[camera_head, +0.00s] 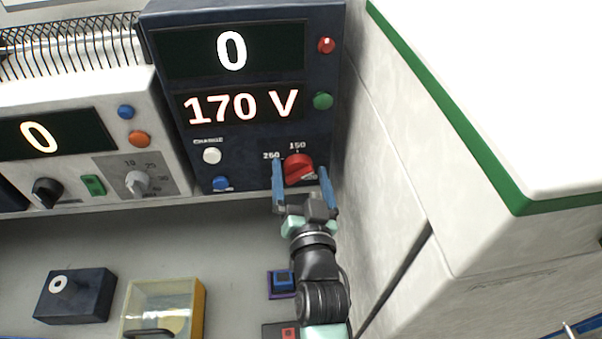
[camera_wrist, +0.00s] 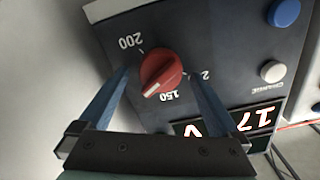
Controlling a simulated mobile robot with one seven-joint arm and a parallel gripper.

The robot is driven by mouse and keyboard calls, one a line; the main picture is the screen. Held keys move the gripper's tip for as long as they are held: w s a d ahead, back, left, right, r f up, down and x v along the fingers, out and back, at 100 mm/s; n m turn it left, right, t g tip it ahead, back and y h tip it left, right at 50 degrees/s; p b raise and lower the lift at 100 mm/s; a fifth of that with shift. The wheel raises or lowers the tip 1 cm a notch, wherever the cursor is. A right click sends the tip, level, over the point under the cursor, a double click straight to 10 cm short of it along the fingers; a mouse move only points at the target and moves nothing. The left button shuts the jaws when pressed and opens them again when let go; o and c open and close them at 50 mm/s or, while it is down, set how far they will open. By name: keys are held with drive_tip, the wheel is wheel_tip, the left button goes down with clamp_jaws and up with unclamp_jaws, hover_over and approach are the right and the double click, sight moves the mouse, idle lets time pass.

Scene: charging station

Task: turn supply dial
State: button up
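The supply dial is a red knob (camera_head: 298,170) at the lower right of the dark supply panel (camera_head: 240,155). The knob also shows in the wrist view (camera_wrist: 162,72), and its white mark points between 150 and 200. The supply's lower display (camera_head: 240,106) reads 170 V and its upper display (camera_head: 232,50) reads 0. My gripper (camera_head: 301,165) is open, with its blue fingers on either side of the knob. In the wrist view, gaps show between the fingers and the knob. Part of the 250 label is hidden by a finger there.
A white wall with a green edge (camera_head: 445,115) stands close to the right of my arm. A white unit (camera_head: 75,95) with its own dial is at left. A dark box (camera_head: 76,296), a yellow clear-lidded box (camera_head: 165,305) and a blue button (camera_head: 283,279) lie below.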

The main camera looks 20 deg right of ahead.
drive_tip(key=shift+s, duration=0.1)
drive_tip(key=b+v, duration=0.4)
drive_tip(key=v, duration=0.8)
drive_tip(key=shift+s, duration=0.35)
drive_tip(key=shift+a, duration=0.15)
idle(0.4)
